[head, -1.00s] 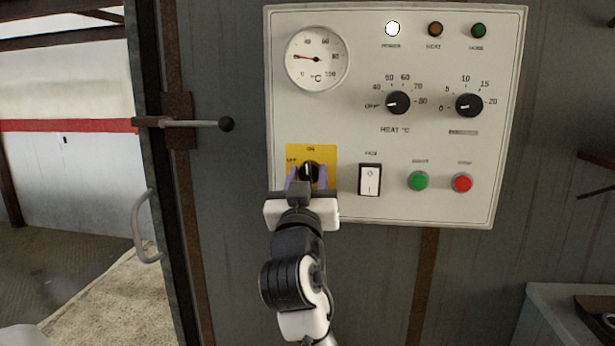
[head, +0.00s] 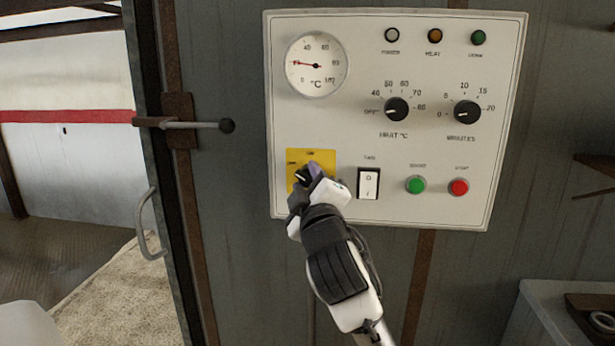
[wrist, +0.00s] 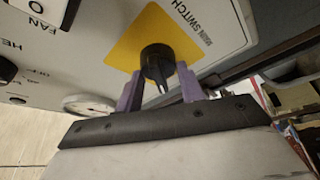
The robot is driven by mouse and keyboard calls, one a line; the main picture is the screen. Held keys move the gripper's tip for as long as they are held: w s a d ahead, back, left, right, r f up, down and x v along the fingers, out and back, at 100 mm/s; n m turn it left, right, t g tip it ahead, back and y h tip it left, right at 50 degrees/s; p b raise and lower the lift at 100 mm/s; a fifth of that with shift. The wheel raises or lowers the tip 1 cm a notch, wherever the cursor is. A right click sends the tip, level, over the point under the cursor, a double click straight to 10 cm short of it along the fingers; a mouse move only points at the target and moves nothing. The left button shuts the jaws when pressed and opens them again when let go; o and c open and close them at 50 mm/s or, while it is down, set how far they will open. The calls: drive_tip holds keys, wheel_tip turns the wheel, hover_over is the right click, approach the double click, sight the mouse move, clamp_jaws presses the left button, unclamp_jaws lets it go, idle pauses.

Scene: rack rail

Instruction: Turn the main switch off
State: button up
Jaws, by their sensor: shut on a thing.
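The main switch is a black rotary knob (wrist: 157,62) on a yellow plate (head: 296,160) at the lower left of the white control panel. The plate has ON at the top and OFF at the left. My gripper (head: 308,176) is at the knob, tilted counter-clockwise, and hides part of it. In the wrist view, the purple fingers of my gripper (wrist: 160,76) stand on both sides of the knob, shut on it. The power lamp (head: 392,35) at the top of the panel is dark.
The panel (head: 400,145) also carries a temperature gauge (head: 316,65), a heat dial (head: 396,109), a minutes dial (head: 467,112), a fan rocker (head: 368,183), a green button (head: 415,185) and a red button (head: 458,187). A door latch lever (head: 195,125) sticks out at the left.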

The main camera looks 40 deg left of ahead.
drive_tip(key=n+g+p, duration=0.1)
drive_tip(key=n, duration=0.2)
drive_tip(key=shift+r+n, duration=0.1)
drive_tip(key=shift+n, duration=0.3)
drive_tip(key=shift+n+g+h+p, duration=0.4)
drive_tip(key=shift+n+g+h, duration=0.2)
drive_tip(key=shift+n, duration=0.9)
drive_tip(key=o, duration=1)
drive_tip(key=b+v, duration=0.3)
drive_tip(key=v, duration=1)
drive_tip(key=shift+s+d, duration=0.25)
drive_tip(key=shift+d, duration=0.1)
